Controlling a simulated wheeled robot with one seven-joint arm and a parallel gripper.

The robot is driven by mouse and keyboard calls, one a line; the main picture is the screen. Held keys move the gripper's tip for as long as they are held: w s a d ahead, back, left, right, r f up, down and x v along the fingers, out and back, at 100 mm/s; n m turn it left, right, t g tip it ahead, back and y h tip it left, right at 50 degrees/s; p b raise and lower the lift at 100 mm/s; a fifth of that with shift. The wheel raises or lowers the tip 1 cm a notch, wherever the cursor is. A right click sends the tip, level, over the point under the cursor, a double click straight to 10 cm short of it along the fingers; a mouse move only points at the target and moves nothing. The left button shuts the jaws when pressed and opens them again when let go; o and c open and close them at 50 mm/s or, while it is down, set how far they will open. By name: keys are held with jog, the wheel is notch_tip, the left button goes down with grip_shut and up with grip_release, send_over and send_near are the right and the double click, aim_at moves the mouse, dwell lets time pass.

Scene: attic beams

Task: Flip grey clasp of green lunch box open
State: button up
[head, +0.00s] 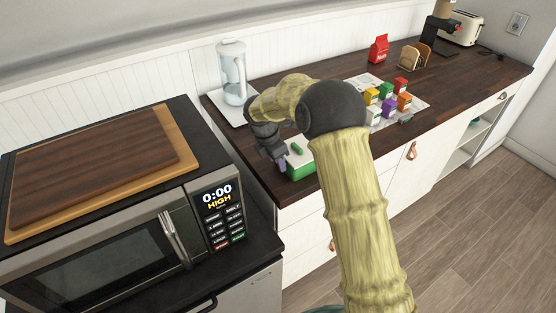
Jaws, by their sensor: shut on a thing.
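The green lunch box (300,170) sits on the dark wooden counter near its front edge, right of the microwave. It has a pale top with a green handle (296,149) and is partly covered by my arm. My gripper (281,163) points down at the left side of the box. Its jaws are shut at the box's left edge, on what looks like the grey clasp. The clasp is too small and too covered by the fingers to show its position.
A microwave (212,225) with cutting boards (95,170) on top stands at left. A glass blender or kettle (232,75) is behind my gripper. Several small coloured boxes (388,104), a red bag (379,48), bread (415,55) and a toaster (461,28) stand further right.

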jog(key=shift+s+a+f+t+h+b, duration=0.25)
jog(key=shift+t+h+b, duration=0.25)
jog(key=shift+h, duration=0.2)
jog(key=shift+s+a+f+t+h+b, duration=0.15)
jog(key=shift+a+t+h+b, duration=0.15)
jog(key=shift+t+h, duration=0.3)
jog(key=shift+d, duration=0.1)
jog(key=o, duration=1)
jog(key=shift+w, duration=0.1)
jog(key=v, duration=1.7)
jog(key=shift+a+r, duration=0.15)
jog(key=shift+a, duration=0.15)
